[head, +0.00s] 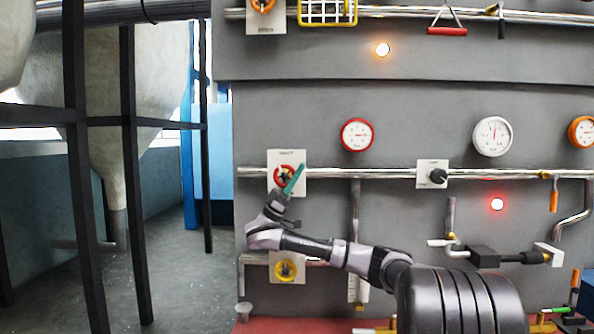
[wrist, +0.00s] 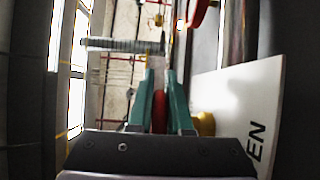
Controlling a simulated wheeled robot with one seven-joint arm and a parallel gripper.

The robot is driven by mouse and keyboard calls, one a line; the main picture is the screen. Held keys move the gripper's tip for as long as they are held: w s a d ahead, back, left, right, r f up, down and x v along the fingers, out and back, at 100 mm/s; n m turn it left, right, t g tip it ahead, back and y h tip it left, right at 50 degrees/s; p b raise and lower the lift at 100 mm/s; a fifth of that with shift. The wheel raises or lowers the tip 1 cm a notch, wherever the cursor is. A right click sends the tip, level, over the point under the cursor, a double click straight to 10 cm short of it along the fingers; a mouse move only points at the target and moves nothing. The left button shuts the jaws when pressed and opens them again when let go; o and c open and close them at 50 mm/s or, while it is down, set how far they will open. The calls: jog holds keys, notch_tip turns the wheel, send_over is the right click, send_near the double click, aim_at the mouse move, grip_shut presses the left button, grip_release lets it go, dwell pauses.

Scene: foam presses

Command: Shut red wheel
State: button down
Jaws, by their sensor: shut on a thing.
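The red wheel (head: 278,176) sits in front of a white plate (head: 299,157) on the grey press wall, left of centre in the head view. My gripper (head: 297,176) is at the wheel, its green fingers covering the wheel's right part. In the wrist view the two green fingers (wrist: 160,82) stand on either side of the red rim (wrist: 159,108) and are shut on it. A brass part (wrist: 206,122) shows just right of the fingers. How far the wheel is turned cannot be told.
A yellow wheel (head: 286,270) is below, close under my arm. A black knob (head: 438,176) and a red-rimmed gauge (head: 357,134) are to the right. A shiny pipe (head: 370,173) runs along the wall. Dark posts (head: 134,200) stand at the left.

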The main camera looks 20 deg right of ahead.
jog(key=shift+f+t+y, duration=0.3)
jog(key=shift+f+y, duration=0.05)
jog(key=shift+y, duration=0.65)
jog(key=shift+f+t+y, duration=0.3)
jog(key=shift+y, duration=0.7)
jog(key=c, duration=0.8)
grip_release()
jog(key=shift+c, duration=0.2)
jog(key=shift+w+f, duration=0.1)
jog(key=shift+f, duration=0.05)
